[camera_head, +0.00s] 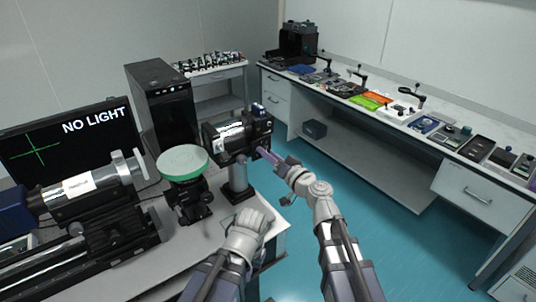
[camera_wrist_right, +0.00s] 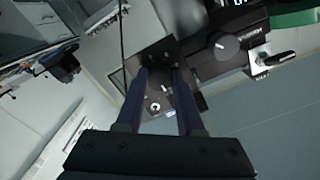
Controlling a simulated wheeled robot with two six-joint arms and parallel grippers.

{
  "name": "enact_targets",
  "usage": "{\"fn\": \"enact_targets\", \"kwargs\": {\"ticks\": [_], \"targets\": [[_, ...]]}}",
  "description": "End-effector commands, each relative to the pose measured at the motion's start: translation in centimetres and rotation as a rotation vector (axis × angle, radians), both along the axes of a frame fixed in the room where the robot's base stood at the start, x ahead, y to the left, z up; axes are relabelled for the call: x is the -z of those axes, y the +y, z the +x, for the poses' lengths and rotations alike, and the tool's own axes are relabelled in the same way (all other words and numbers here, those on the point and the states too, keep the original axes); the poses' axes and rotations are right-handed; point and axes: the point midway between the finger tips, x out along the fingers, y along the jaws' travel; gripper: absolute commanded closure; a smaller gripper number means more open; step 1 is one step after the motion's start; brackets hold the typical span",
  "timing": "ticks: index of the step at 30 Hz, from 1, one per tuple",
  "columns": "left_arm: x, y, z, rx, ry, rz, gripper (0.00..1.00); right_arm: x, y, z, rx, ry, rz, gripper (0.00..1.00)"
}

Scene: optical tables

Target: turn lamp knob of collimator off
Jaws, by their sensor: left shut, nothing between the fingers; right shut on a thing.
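The collimator (camera_head: 225,135) is a black cylinder with a box at its right end, on a grey post. My right gripper (camera_head: 264,153) reaches the right end of the collimator. In the right wrist view, my right gripper (camera_wrist_right: 161,76) is shut on the lamp knob (camera_wrist_right: 164,88), a small knob on the black end panel (camera_wrist_right: 152,54), partly hidden by the fingers. The knob's exact angle is hard to make out. My left gripper (camera_head: 254,220) is shut and empty, low in front of the post.
A monitor (camera_head: 55,150) at the left shows "NO LIGHT" and a green cross. A round green-topped stand (camera_head: 184,161) and a horizontal instrument (camera_head: 85,188) stand left of the collimator. Blue floor is open at the right.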

Motion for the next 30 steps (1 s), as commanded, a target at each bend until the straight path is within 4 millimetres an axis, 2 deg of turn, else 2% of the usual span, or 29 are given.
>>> {"fn": "enact_targets", "kwargs": {"ticks": [15, 16, 23, 30], "targets": [[0.07, 0.01, 0.00, 0.000, 0.000, 0.000, 1.00, 0.14, 0.07, -0.22, -0.004, -0.009, -0.018, 1.00], [0.07, 0.00, 0.00, 0.000, 0.000, 0.000, 1.00, 0.14, 0.07, -0.22, -0.003, -0.010, -0.018, 0.60], [0.04, 0.00, 0.00, 0.000, 0.000, 0.000, 1.00, 0.09, 0.04, -0.13, -0.002, -0.009, -0.014, 0.34], [0.02, 0.00, 0.00, 0.000, 0.000, 0.000, 1.00, 0.04, 0.02, -0.08, -0.001, -0.009, -0.013, 0.33]]}}
